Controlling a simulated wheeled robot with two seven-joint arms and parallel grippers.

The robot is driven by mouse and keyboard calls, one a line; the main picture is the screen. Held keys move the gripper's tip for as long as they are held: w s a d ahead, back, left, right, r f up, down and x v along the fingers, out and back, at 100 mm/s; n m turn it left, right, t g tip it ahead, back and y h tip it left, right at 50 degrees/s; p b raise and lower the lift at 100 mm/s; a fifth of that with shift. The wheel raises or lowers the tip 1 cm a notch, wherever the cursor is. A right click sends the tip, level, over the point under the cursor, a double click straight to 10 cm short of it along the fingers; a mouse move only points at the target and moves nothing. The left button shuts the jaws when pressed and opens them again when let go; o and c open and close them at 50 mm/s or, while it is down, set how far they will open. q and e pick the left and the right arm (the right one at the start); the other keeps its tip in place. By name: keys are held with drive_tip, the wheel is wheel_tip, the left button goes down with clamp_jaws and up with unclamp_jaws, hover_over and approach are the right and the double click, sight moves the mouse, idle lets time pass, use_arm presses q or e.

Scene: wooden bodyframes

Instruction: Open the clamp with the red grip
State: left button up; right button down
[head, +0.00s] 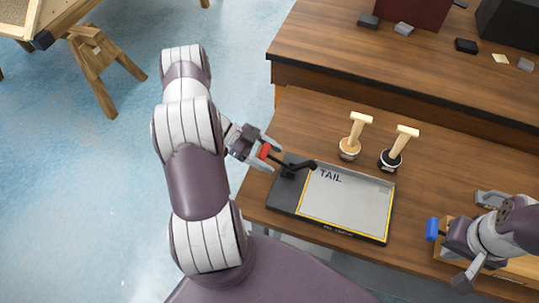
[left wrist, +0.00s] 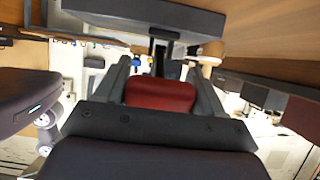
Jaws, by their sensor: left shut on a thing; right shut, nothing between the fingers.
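The red grip (head: 264,152) is the handle end of a black clamp (head: 289,170) on the left edge of a dark fixture. The clamp's black arm reaches right, its tip over the upper left corner of a grey panel (head: 352,203) marked TAIL. My left gripper (head: 268,151) is shut on the red grip. In the left wrist view the red grip (left wrist: 160,95) sits between both fingers (left wrist: 160,82). My right gripper (head: 452,240) is shut and empty at the right, near a blue block (head: 432,229); its fingertips are hard to make out.
The fixture (head: 284,200) lies on a wooden table (head: 290,112). A wooden tray (head: 447,254) lies under my right arm. A second table (head: 330,50) with small blocks stands behind.

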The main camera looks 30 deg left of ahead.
use_arm(q)
drive_tip(key=shift+f, duration=0.1)
drive_tip(key=o, duration=1.4)
drive_tip(key=shift+a, duration=0.1)
drive_tip(key=b+v, duration=0.3)
drive_tip(key=v, duration=0.9)
drive_tip(key=shift+s+a, duration=0.1)
drive_tip(key=shift+a, duration=0.2)
